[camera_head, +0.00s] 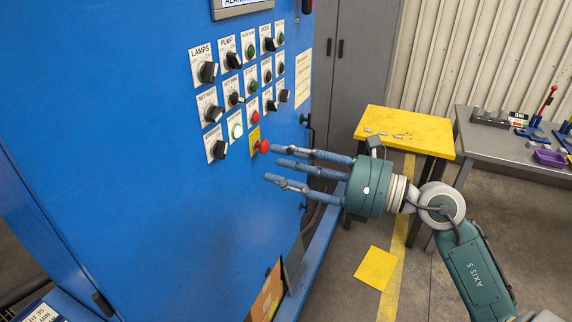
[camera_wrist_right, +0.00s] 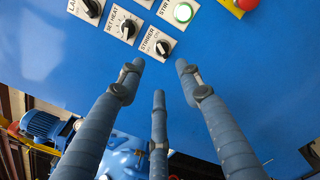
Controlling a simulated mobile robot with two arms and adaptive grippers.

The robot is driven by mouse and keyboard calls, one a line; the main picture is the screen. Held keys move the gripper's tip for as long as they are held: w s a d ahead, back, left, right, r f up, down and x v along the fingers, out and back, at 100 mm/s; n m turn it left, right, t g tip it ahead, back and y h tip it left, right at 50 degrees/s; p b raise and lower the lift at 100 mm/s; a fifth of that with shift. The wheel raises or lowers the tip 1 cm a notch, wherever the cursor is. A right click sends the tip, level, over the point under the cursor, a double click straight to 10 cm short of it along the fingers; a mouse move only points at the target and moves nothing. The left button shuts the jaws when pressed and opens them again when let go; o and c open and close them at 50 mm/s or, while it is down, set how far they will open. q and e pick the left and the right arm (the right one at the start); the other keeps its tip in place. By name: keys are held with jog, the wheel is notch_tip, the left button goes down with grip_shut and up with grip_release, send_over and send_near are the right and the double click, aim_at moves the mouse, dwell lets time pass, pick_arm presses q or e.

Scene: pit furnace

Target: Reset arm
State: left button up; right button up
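My right gripper (camera_head: 278,164) is held out in front of the blue control cabinet (camera_head: 120,120), its three blue-grey fingers spread and pointing left at the panel. Its fingertips are just below and right of the red emergency button (camera_head: 263,146) on its yellow plate; whether they touch the cabinet I cannot tell. In the right wrist view the open fingers (camera_wrist_right: 160,75) hold nothing. They point toward the stirrer knob (camera_wrist_right: 163,47), near a lit green button (camera_wrist_right: 183,12). The red button (camera_wrist_right: 246,4) is at the top right there. My left gripper is not in view.
Rows of black knobs and coloured buttons cover the panel. A yellow table (camera_head: 400,128) with small parts stands behind my right arm. A grey bench (camera_head: 490,140) with tools and a purple tray (camera_head: 550,158) is at the right. A yellow square (camera_head: 377,268) lies on the floor.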

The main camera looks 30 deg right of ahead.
dwell(0.3)
